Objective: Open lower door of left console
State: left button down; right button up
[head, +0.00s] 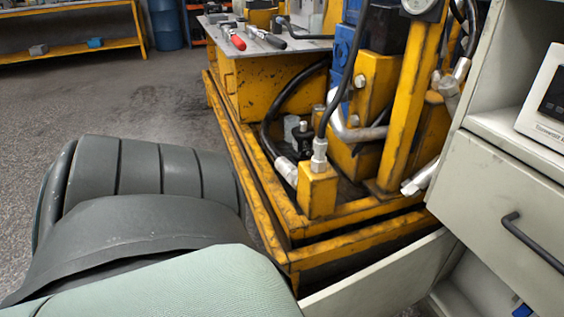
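The beige-white console (497,193) stands at the right edge, cut off by the frame. Its upper front panel (515,215) is closed and has a dark curved handle (532,242). Below this panel, the lower door (385,278) stands swung out to the left, showing as a pale panel along the bottom of the view. The lower compartment (480,285) is partly visible and open, with something blue (523,311) inside at the bottom edge. The door's lower part and any handle are out of frame. Neither gripper is in view; large grey and pale green links of my arm fill the lower left.
A yellow hydraulic rig (300,235) with hoses stands close behind the open door. A grey worktop (265,45) with tools is behind it. A yellow shelf (75,48) and blue barrel (166,25) stand far left. The floor (135,95) at left is clear.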

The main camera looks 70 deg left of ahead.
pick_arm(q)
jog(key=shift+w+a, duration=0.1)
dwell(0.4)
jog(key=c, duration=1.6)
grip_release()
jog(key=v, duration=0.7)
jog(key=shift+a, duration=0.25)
